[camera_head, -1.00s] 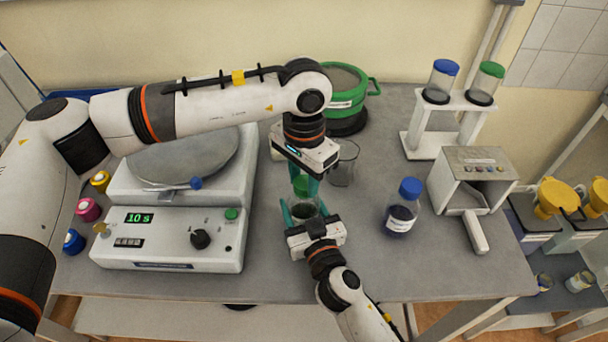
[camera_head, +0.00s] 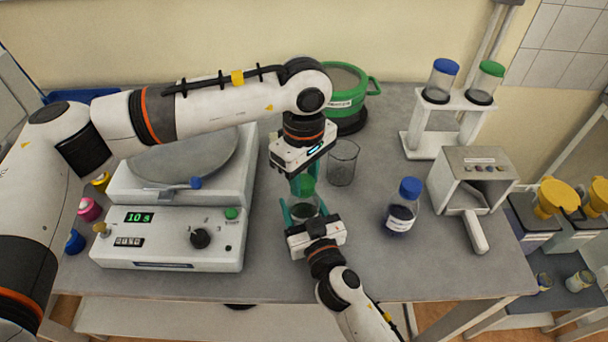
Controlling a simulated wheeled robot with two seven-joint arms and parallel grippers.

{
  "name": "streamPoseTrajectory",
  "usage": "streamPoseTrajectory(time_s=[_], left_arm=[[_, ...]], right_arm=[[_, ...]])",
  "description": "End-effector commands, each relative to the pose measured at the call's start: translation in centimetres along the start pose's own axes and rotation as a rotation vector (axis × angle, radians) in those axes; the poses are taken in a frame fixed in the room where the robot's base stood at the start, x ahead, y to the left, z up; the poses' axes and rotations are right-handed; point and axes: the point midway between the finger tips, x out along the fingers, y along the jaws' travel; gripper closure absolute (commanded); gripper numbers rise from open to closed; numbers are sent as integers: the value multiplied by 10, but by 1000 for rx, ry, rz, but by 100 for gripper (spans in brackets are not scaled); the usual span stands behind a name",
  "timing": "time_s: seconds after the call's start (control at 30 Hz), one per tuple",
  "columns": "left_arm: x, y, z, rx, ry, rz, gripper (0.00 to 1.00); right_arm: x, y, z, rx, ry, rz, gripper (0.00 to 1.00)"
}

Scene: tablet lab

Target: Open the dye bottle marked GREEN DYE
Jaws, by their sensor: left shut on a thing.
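The green-capped dye bottle (camera_head: 303,210) stands near the middle of the bench, dark green inside and largely hidden by my grippers; its label does not show. My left gripper (camera_head: 303,184) points down from above, its teal fingers shut on the green cap (camera_head: 306,187). The cap is at the top of the bottle; I cannot tell if it is loose. My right gripper (camera_head: 305,212) comes from the front, its teal fingers on both sides of the bottle body. A blue-capped bottle (camera_head: 401,210) stands apart to the right.
An empty glass beaker (camera_head: 342,165) stands just behind the bottle to the right. A white shaker with a 10 s display (camera_head: 170,240) fills the left of the bench (camera_head: 370,275). A green-rimmed pan (camera_head: 350,85), a white rack (camera_head: 416,145) and a metal box (camera_head: 480,165) stand behind and right.

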Motion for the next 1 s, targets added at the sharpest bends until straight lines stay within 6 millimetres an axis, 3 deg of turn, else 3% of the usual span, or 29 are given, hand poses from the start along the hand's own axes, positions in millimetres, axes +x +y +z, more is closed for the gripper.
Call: streamPoseTrajectory(time_s=[1.0], left_arm=[[-1, 0, -1, -2279, 1, 1, 93]], right_arm=[[0, 0, -2, -1, 4, -1, 100]])
